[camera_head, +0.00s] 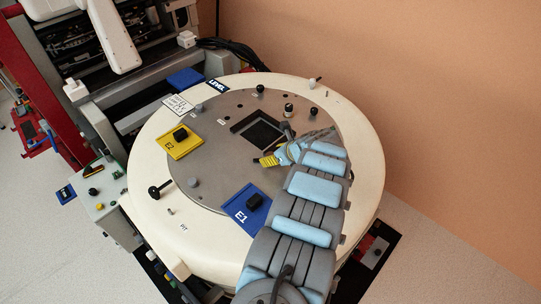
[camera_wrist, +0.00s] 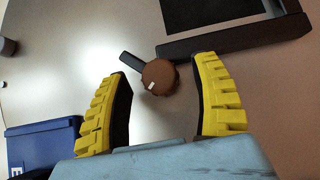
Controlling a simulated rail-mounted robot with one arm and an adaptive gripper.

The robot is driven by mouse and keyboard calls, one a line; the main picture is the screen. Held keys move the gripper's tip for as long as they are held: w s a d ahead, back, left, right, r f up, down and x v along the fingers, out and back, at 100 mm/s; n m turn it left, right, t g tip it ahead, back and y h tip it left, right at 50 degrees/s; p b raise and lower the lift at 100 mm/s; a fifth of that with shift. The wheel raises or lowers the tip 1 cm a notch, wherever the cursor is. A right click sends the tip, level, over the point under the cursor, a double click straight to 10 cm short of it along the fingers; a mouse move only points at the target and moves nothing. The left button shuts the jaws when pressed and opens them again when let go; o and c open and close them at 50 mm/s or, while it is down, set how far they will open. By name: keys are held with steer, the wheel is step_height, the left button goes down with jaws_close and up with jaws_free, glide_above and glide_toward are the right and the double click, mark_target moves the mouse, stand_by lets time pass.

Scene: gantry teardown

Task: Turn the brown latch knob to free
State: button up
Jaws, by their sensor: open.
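The brown latch knob (camera_wrist: 160,77) shows in the wrist view as a round, ridged knob with a small white mark on its lower left rim. A dark bar (camera_wrist: 132,62) sticks out from it to the upper left. My gripper (camera_wrist: 164,68) is open, with one yellow finger on each side of the knob; there is a gap on both sides, and nothing is held. In the head view my gripper (camera_head: 268,159) is low over the grey plate, beside the square opening (camera_head: 262,135). I cannot make out the knob in that view.
The round cream housing (camera_head: 148,150) carries a yellow E2 plate (camera_head: 178,147), a blue E1 plate (camera_head: 243,220) and several small knobs. In the wrist view a dark raised frame (camera_wrist: 240,36) lies close to the right finger.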

steer(key=shift+w+a+f, duration=0.25)
steer(key=shift+a+f, duration=0.05)
jaws_close()
stand_by(0.3)
